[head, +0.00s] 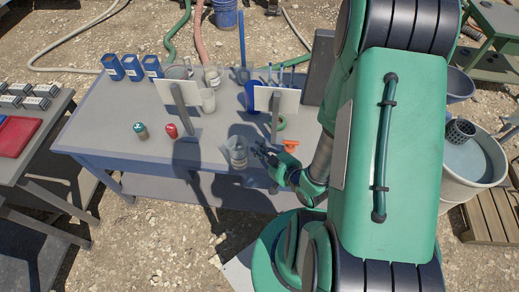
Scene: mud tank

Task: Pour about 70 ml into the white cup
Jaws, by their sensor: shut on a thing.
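My gripper (258,152) is at the front of the grey table (110,120), shut on a clear beaker (238,151) at its left. The beaker looks upright; its contents and whether it touches the table are too small to tell. A whitish cup (208,100) stands further back, up and left of the beaker, just right of a white panel on a stand (186,93). I cannot see inside the cup. Another pale, clear-looking container (212,76) stands behind it.
A second white panel on a stand (276,100) is behind my gripper, partly covering a blue container (252,92). A red-topped jar (171,130) and a green-topped jar (140,130) stand left. Blue boxes (132,67) are at the back left. An orange item (290,145) lies right.

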